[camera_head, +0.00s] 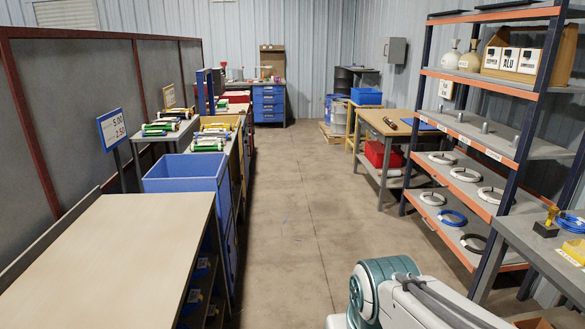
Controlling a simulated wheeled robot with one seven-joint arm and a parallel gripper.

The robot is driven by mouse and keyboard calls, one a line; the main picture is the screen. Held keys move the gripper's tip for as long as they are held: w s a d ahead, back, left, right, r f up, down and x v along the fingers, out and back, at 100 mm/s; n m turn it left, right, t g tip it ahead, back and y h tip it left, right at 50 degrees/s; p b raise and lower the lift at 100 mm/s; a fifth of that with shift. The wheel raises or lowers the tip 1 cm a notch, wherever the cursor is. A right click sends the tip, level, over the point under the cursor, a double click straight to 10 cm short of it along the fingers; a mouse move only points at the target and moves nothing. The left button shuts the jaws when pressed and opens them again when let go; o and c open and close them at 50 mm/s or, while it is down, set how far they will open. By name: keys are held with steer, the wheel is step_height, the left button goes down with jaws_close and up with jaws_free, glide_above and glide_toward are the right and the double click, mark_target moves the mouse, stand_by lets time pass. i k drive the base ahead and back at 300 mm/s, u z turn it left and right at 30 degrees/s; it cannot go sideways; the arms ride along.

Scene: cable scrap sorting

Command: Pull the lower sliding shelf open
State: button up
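The storage rack at the right has dark blue posts and orange-edged shelves. Its lowest visible shelf (437,226) carries a white, a blue and a black cable coil; I cannot tell whether this is the sliding one or how far it is out. The shelf above it (453,188) holds several white coils. No handle can be made out on either. My gripper is out of view; only a white and teal link of my arm shows at the bottom, left of the rack's near end.
A grey workbench (530,240) at the right stands in front of the rack's near end. The concrete aisle (290,200) is clear. A long bench (110,245) and a blue bin (185,183) line the left. A wooden-topped table (395,122) stands beyond the rack.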

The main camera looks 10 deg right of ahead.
mark_target(451, 235)
steer(key=z, duration=0.1)
steer(key=i, duration=1.55)
steer(key=z, duration=0.55)
steer(key=i, duration=1.6)
steer(key=z, duration=0.8)
steer(key=i, duration=1.6)
steer(key=z, duration=0.45)
